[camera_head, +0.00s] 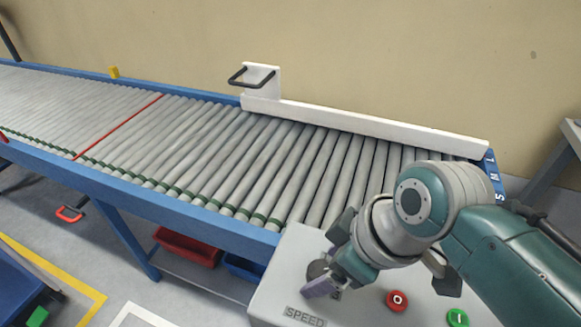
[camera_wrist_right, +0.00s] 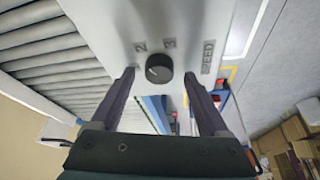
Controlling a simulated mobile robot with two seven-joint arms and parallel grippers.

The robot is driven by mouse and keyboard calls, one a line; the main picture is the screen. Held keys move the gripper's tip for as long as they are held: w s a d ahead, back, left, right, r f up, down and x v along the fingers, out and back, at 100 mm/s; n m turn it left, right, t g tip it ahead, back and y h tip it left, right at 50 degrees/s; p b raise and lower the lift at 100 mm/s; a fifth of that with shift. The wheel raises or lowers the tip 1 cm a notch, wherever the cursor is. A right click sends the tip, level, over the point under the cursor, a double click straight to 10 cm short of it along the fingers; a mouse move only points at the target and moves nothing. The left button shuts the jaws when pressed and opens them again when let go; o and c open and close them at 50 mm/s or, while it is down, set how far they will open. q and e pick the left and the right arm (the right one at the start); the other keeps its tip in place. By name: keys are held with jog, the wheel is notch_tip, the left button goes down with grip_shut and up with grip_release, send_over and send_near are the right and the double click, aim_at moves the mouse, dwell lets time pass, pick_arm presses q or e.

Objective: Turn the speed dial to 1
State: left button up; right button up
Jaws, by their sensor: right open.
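The speed dial (camera_wrist_right: 158,68) is a round black knob on a light grey control panel (camera_wrist_right: 125,30). The printed figures 2 and 3 and the word SPEED show beside it in the right wrist view; a figure 1 is not visible. A short pale mark shows on the knob. My right gripper (camera_wrist_right: 159,76) is open, with one finger on each side of the dial and a gap to it. In the head view the right gripper (camera_head: 325,272) is over the panel and hides much of the dial. My left gripper is not in view.
A red button (camera_head: 397,300) and a green button (camera_head: 457,318) sit on the panel, right of the dial. Behind it runs a roller conveyor (camera_head: 215,140) with a white guide rail (camera_head: 370,124) along its far side. Red and blue bins lie beneath the conveyor.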

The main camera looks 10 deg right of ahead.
jog(key=shift+w+a+f, duration=0.1)
jog(key=shift+w+f, duration=0.1)
jog(key=shift+f, duration=0.25)
grip_shut()
dwell(0.4)
